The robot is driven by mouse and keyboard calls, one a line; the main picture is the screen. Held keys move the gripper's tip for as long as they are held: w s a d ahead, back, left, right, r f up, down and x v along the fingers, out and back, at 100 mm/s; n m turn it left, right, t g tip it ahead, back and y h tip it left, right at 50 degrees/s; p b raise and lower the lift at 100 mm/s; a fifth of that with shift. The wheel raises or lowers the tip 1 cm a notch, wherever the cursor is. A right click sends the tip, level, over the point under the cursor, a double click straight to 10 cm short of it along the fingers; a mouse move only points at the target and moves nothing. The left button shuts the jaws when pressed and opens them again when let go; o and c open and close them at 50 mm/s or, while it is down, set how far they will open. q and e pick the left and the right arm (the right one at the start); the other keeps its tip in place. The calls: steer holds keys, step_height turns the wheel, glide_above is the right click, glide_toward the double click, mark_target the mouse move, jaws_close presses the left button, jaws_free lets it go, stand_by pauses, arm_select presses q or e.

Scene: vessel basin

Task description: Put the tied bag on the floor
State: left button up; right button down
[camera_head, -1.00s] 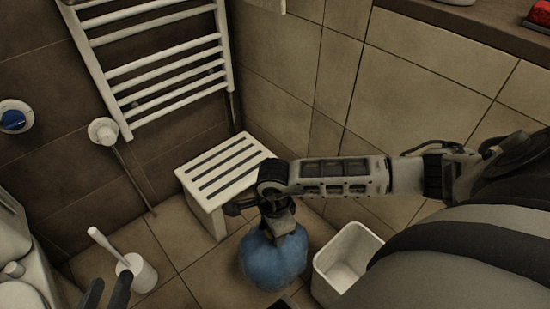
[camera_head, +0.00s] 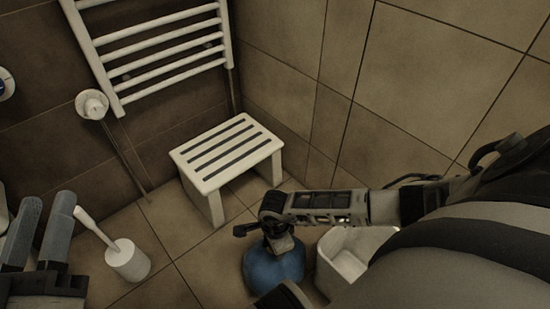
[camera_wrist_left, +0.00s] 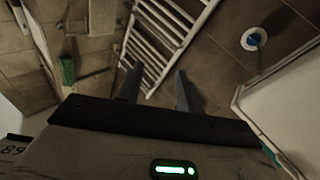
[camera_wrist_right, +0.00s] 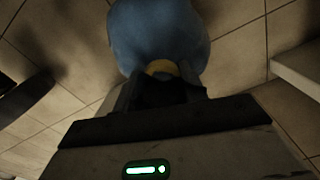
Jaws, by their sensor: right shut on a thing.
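The tied bag (camera_head: 272,268) is blue and round, and hangs below my right gripper (camera_head: 278,238) in the head view. My right gripper is shut on the bag's neck. In the right wrist view the bag (camera_wrist_right: 160,35) fills the top middle, with a yellow tie (camera_wrist_right: 162,68) between the fingers. I cannot tell whether the bag touches the tiled floor (camera_head: 205,262). My left gripper (camera_head: 48,215) is open and empty at the left of the head view. Its two fingers (camera_wrist_left: 158,85) also show apart in the left wrist view.
A white slatted stool (camera_head: 228,150) stands behind the bag. A white bin (camera_head: 350,255) stands close to its right, partly hidden by my arm. A toilet brush in a holder (camera_head: 127,262) stands at the left. A towel radiator (camera_head: 150,50) is on the wall.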

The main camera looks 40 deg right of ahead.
steer(key=shift+f, duration=0.55)
arm_select(q)
steer(key=shift+r+m+h, duration=0.3)
steer(key=shift+r+m, duration=0.1)
steer(key=shift+r, duration=0.1)
arm_select(e)
steer(key=shift+r, duration=0.1)
arm_select(q)
steer(key=shift+t, duration=0.3)
arm_select(e)
steer(key=shift+f, duration=0.2)
steer(key=c, duration=0.8)
jaws_free()
arm_select(q)
steer(key=shift+r, duration=0.25)
arm_select(e)
steer(key=shift+r, duration=0.1)
